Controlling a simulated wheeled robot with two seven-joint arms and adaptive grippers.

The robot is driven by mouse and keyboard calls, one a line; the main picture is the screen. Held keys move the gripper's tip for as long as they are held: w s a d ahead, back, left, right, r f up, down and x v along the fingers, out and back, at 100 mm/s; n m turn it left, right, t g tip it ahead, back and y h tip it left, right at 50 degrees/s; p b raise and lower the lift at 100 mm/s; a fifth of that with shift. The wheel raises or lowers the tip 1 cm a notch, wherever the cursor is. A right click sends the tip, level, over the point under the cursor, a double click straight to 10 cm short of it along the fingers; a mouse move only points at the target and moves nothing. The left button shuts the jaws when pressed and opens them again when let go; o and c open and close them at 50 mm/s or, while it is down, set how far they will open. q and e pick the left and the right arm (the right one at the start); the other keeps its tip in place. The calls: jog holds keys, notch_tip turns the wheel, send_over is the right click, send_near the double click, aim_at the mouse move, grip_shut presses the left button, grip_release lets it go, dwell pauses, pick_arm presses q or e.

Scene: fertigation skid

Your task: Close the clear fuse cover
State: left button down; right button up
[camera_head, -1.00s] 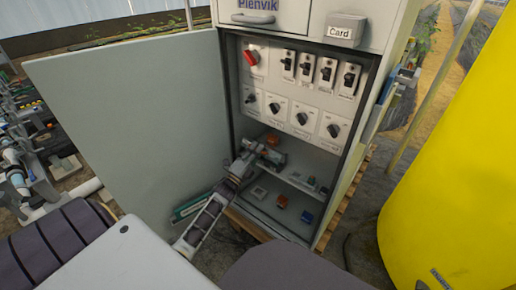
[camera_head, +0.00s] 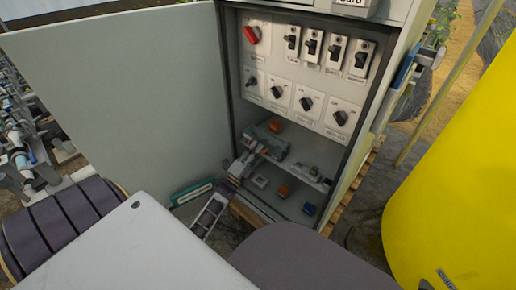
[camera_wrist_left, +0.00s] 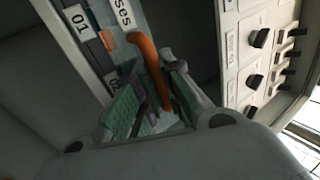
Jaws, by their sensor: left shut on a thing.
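The fuse unit (camera_head: 279,144) sits low inside the open cabinet, on a shelf under the switch panel. In the left wrist view, a pale bluish, see-through-looking surface (camera_wrist_left: 127,18) with letters ending in "ses" appears to be its clear cover. An orange curved handle (camera_wrist_left: 149,58) stands beside it. My left gripper (camera_head: 259,149) reaches into the cabinet at the fuse unit. In the left wrist view, its fingers (camera_wrist_left: 158,100) are closed around the orange handle. The gripper hides part of the unit, and I cannot tell the cover's exact angle. My right gripper is not in view.
The cabinet door (camera_head: 130,95) stands wide open at the left. A panel of switches with a red knob (camera_head: 252,35) is above the fuse unit. Small orange (camera_head: 284,191) and blue (camera_head: 309,209) parts lie below. A yellow tank (camera_head: 455,170) stands at the right.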

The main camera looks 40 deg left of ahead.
pick_arm(q)
jog(key=shift+f+t, duration=0.25)
jog(key=shift+t, duration=0.05)
dwell(0.4)
jog(key=c, duration=1.8)
grip_release()
jog(key=shift+h, duration=0.3)
jog(key=shift+v, duration=6)
jog(key=shift+w, duration=0.1)
